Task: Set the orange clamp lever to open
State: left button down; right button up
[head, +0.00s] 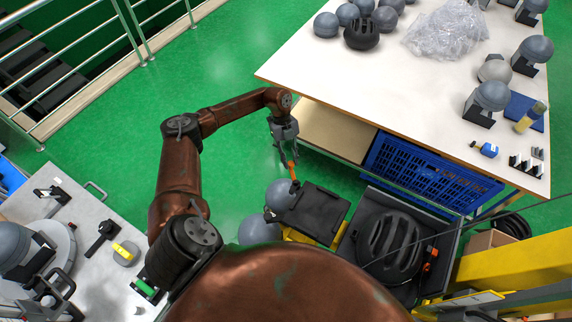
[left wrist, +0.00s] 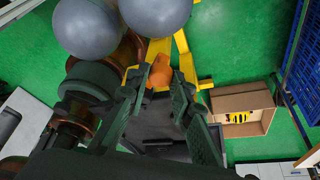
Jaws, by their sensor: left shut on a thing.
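The orange clamp lever (head: 293,172) stands up beside a grey ball and a black plate (head: 318,212) on a yellow frame. My left gripper (head: 287,157) reaches down from above and its fingers are shut on the upper end of the lever. In the left wrist view, the orange lever (left wrist: 160,75) shows between the two fingertips of my left gripper (left wrist: 166,82). The lower part of the lever and its pivot are hard to make out. My right gripper is not in view.
Grey balls (left wrist: 88,28) sit close to the lever. A black helmet (head: 389,246) lies right of the plate. A white table (head: 390,88) with a blue crate (head: 425,172) below stands at the right. A grey workbench (head: 85,215) is at the left. Green floor lies between.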

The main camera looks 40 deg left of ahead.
pick_arm(q)
jog(key=shift+w+d+m+g+y+b, duration=0.3)
jog(key=shift+w+d+m+b, duration=0.3)
jog(key=shift+m, duration=0.4)
jog(key=c, duration=1.7)
grip_release()
jog(key=shift+c, duration=0.2)
jog(key=v, duration=1.2)
